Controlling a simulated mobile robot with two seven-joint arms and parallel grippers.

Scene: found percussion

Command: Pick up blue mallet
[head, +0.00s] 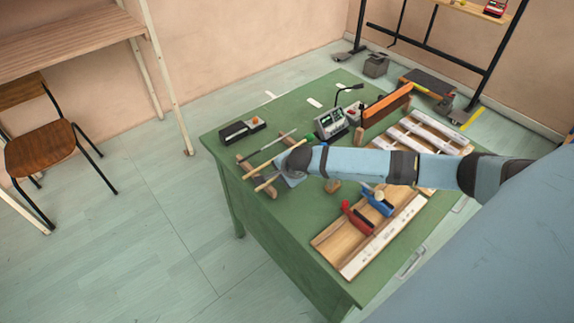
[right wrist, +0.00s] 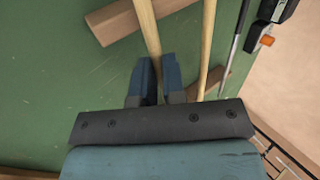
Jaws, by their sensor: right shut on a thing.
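My right gripper (head: 287,174) reaches in over the green table from the right. In the right wrist view its two dark blue fingers (right wrist: 158,72) are shut on a pale wooden stick handle (right wrist: 147,22). The handle's end also shows in the head view (head: 265,182). Wooden rest bars (right wrist: 122,22) lie under the sticks. My left gripper is not in view.
A thin dark rod (right wrist: 236,48) and a black box (head: 241,131) lie near the sticks. A grey device (head: 331,123) and an orange-topped block (head: 387,104) stand behind my arm. Red (head: 357,217) and blue (head: 377,203) handled tools rest on a wooden board (head: 340,240).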

